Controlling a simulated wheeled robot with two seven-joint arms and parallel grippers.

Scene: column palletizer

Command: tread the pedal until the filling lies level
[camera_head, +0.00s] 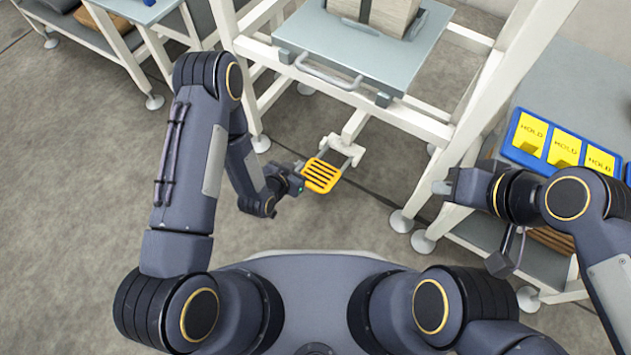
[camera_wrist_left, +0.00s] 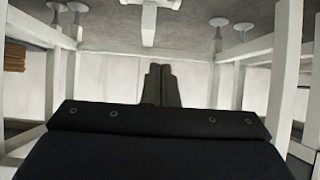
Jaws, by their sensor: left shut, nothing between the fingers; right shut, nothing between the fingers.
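The yellow slatted pedal (camera_head: 321,176) sits low at the front of the white frame, on a white bracket (camera_head: 345,150). My left gripper (camera_head: 300,172) is shut and empty at the pedal's left edge; I cannot tell whether it touches. Its closed fingers show in the left wrist view (camera_wrist_left: 158,85), where the yellow pedal is not seen. My right gripper (camera_head: 443,187) is shut and empty, right of the pedal and beside a white frame leg. A pale box (camera_head: 397,14) stands on the grey plate (camera_head: 345,45), cut by the top edge; no filling can be made out.
A grey handle (camera_head: 328,78) runs along the plate's front. White legs with round feet (camera_head: 401,221) stand beside the pedal. A blue tray with yellow HOLD cards (camera_head: 565,148) lies on the right table. Another table stands at top left. The floor (camera_head: 90,200) at left is clear.

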